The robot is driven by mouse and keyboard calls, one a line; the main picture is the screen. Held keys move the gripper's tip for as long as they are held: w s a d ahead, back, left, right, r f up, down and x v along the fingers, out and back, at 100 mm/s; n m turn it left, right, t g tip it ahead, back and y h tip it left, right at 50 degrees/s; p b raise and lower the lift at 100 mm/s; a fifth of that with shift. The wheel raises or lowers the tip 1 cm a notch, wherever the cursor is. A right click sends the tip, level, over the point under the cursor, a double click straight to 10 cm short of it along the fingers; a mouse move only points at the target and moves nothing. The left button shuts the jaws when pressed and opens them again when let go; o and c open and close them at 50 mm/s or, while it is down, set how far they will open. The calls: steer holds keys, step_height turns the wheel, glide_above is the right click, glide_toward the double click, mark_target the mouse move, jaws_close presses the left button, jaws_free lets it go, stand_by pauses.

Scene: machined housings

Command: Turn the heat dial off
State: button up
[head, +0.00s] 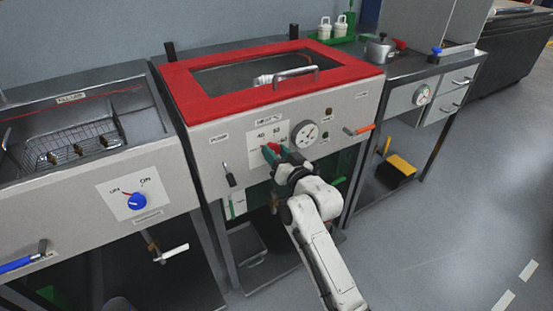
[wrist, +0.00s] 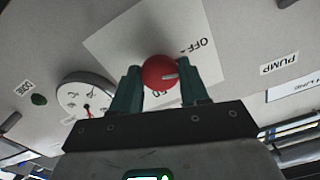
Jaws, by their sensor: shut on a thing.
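The heat dial (wrist: 160,72) is a round red knob with a pale pointer mark, on a white scale plate (wrist: 120,40) on the middle station's grey front panel. In the wrist view the mark points right, on the side where "OFF" is printed to the upper right. I cannot tell whether it lines up with it. My gripper (wrist: 160,82) has one green finger on each side of the dial and is shut on it. In the head view my gripper (head: 274,153) reaches the panel and mostly hides the dial; the scale plate (head: 265,133) shows numbers above.
A round gauge (head: 305,134) sits right of the dial, with an orange-handled lever (head: 359,130) further right. A black switch (head: 229,175) is to the left. A red-framed lid (head: 275,80) lies above. A blue knob (head: 137,201) is on the left station.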

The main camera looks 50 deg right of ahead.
steer(key=shift+f+n+b, duration=0.2)
steer(key=shift+n+b, duration=0.6)
steer(key=shift+n, duration=0.9)
steer(key=o, duration=1)
steer(key=shift+r, duration=0.15)
steer(key=shift+o, duration=0.2)
steer(key=shift+s, duration=0.1)
steer(key=v, duration=1)
steer(key=shift+s+p, duration=0.3)
steer(key=shift+p, duration=0.05)
steer(key=shift+a, duration=0.1)
